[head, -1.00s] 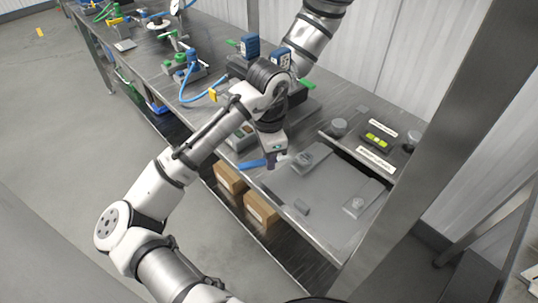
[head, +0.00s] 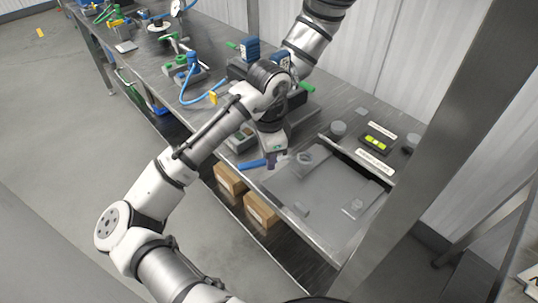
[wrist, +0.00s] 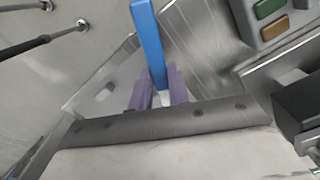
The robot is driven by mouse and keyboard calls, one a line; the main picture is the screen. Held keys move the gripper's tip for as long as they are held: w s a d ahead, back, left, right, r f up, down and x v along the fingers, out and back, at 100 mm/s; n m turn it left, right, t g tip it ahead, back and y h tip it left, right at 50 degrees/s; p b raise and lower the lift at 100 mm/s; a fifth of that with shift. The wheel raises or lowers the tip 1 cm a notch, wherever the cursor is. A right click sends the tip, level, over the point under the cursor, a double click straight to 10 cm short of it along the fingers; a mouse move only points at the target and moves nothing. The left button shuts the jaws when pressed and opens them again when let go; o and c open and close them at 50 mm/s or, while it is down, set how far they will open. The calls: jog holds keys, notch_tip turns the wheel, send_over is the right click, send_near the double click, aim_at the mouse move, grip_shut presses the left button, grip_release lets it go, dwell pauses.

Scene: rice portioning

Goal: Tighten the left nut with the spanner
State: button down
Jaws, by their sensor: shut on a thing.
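The spanner (head: 252,164) has a blue handle and a pale metal shank. My gripper (head: 272,162) is shut on the spanner near the shank. In the wrist view the blue handle (wrist: 149,42) stretches away from between the purple fingers (wrist: 157,92). The left nut (head: 305,157) sits on the grey plate (head: 320,190), just right of my gripper. The spanner points toward it, but its jaw is too small and partly hidden to tell whether it touches the nut. The right nut (head: 355,205) sits nearer the plate's front right.
A small level with a yellow-green vial (head: 376,141) and labels (head: 374,161) lie behind the plate. A box with green and brown buttons (wrist: 268,22) stands close to the handle. The bench's front edge runs beside my gripper, with cardboard boxes (head: 262,210) below.

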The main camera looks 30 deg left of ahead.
jog(key=shift+r+p, duration=2)
jog(key=shift+p, duration=0.05)
jog(key=shift+s, duration=0.1)
